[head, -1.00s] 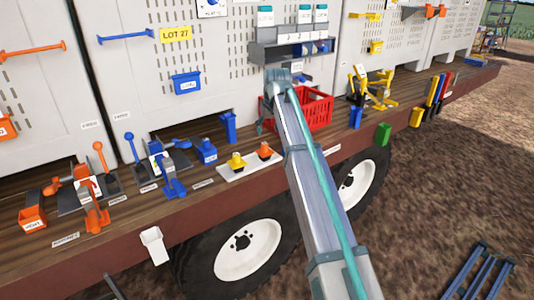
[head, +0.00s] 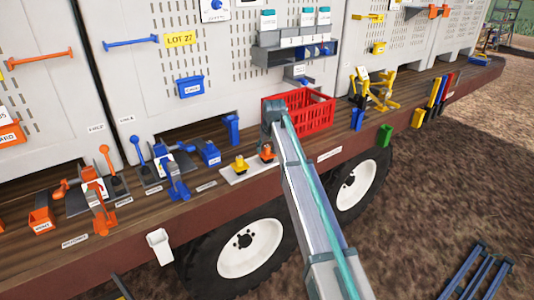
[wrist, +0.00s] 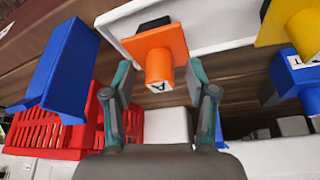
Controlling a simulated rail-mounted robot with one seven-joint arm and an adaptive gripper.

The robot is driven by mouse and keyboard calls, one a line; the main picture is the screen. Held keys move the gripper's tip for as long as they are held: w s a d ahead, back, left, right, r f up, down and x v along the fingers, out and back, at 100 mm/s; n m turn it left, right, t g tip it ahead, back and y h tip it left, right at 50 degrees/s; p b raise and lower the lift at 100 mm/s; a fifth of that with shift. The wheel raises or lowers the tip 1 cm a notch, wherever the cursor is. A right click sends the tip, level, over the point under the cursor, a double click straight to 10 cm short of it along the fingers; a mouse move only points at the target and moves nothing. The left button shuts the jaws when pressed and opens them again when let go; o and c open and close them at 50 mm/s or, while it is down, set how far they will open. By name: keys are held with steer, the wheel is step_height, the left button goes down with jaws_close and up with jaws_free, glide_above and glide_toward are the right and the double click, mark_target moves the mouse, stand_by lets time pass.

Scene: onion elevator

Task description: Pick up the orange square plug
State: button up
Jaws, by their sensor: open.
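The orange square plug (head: 267,153) sits on a white strip (head: 228,178) on the wooden deck. In the wrist view the plug (wrist: 158,50) shows a square orange base with a round orange post and a label marked "A". My gripper (wrist: 160,80) is open and empty. Its teal-edged fingers stand to the left and right of the plug's post, a little short of the base in the picture; I cannot tell whether they touch. In the head view my wrist (head: 272,112) is just above the plug, and the fingers are largely hidden.
A yellow plug (head: 240,164) sits beside the orange one on the same strip. A red crate (head: 310,112) stands just behind my wrist. A blue upright holder (head: 232,128) and a blue box (head: 210,153) are to the left. The deck's front edge is close.

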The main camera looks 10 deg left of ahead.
steer(key=shift+w+f, duration=0.1)
steer(key=shift+f, duration=0.1)
jaws_close()
steer(key=shift+r, duration=0.1)
